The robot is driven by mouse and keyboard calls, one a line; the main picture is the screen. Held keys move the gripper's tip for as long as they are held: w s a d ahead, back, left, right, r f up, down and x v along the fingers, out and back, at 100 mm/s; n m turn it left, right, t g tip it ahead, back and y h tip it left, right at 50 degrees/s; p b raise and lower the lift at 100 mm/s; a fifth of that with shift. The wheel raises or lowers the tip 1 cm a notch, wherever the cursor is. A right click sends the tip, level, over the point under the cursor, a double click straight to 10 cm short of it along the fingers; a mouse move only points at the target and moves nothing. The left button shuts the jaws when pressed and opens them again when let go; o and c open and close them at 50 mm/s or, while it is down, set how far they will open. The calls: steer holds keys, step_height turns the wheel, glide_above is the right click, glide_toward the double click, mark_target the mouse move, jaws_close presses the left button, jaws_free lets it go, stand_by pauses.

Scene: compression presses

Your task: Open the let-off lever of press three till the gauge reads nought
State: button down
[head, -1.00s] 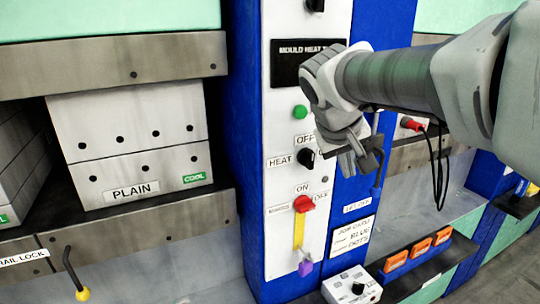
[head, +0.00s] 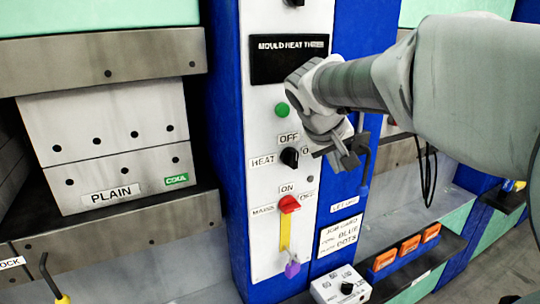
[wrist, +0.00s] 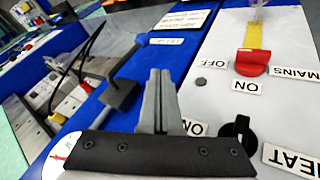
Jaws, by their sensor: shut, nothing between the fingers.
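My gripper (head: 347,160) is shut and empty in front of the column, just left of the lever. In the wrist view my shut fingers (wrist: 160,95) point up the picture, and the lever's dark end block (wrist: 120,94) is just left of them, seemingly apart. A white round gauge (wrist: 62,152) with a red mark is partly cut off and hidden; its reading cannot be told.
Left of the lever, the white panel carries a black heat knob (head: 290,158), a red mains switch (head: 289,204) and a green button (head: 282,110). A job card (head: 340,235) is below. Dark cables (head: 427,175) hang to the right. A white box (head: 340,287) stands below.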

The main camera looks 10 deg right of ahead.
steer(key=w+d+f+p, duration=0.1)
steer(key=w+d+f, duration=0.2)
steer(key=d+f, duration=0.2)
steer(key=shift+w+d+f, duration=0.3)
steer(key=shift+w+d, duration=0.05)
steer(key=shift+d, duration=0.55)
steer(key=shift+w+f+b, duration=0.1)
steer(key=shift+f+b, duration=0.05)
steer(key=shift+b, duration=0.2)
steer(key=shift+b, duration=0.35)
steer(key=shift+d+h, duration=0.1)
steer(key=shift+h, duration=0.2)
